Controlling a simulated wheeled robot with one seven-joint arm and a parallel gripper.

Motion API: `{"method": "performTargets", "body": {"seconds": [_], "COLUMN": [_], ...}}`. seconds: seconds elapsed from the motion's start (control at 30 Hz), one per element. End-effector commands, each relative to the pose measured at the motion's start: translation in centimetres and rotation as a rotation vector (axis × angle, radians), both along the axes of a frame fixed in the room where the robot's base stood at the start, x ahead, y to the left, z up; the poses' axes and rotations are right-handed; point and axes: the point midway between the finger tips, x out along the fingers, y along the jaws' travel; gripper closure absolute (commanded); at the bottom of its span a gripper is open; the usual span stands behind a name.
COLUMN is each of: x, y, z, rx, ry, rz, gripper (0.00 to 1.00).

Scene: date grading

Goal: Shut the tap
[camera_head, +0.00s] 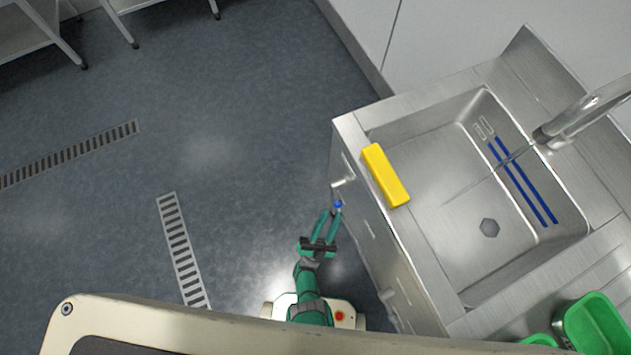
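The steel tap (585,115) reaches over the sink basin (430,150) from the right. A thin pale streak, which looks like running water, slants down from its spout into the basin. On the cabinet front, below the sink's left edge, is a small metal fitting (343,183). A small blue knob or cap (338,204) shows just below it. My green gripper (330,213) is beside the cabinet with its fingers apart. Its right fingertip is close to the blue knob; whether they touch I cannot tell. Nothing shows between the fingers.
A yellow block (386,175) lies on the sink's left rim. Green containers (598,325) stand at the lower right. The floor to the left is open, with drain grates (180,250). Shelving legs are at the upper left.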

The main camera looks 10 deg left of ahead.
Motion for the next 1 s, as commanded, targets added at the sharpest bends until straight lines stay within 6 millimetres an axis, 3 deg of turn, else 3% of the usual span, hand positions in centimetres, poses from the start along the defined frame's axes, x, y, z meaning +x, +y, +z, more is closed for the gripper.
{"method": "performTargets", "body": {"seconds": [0.4, 1.0], "x": [-4.6, -6.9], "y": [1.8, 2.6], "z": [0.0, 0.0], "rx": [0.0, 0.0], "ry": [0.002, 0.002], "rz": [-0.004, -0.005], "gripper": [0.71, 0.71]}}
